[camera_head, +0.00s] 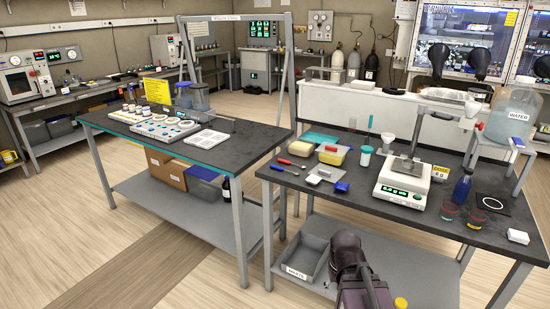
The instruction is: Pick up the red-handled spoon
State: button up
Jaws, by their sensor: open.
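The red-handled spoon (284,161) appears to lie at the left end of the dark bench on the right, near its back-left edge. Its red handle is clear, but its metal end is too small to make out well. Part of my dark arm rises at the bottom middle, in front of this bench. My gripper is not visible in this view.
A grey waste tray (303,261) sits on the lower shelf. Another bench (120,123) stands left, across a gap.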

aim_at(281, 160)
jog(key=u, duration=0.25)
jog(key=i, duration=1.25)
jog(key=z, duration=0.05)
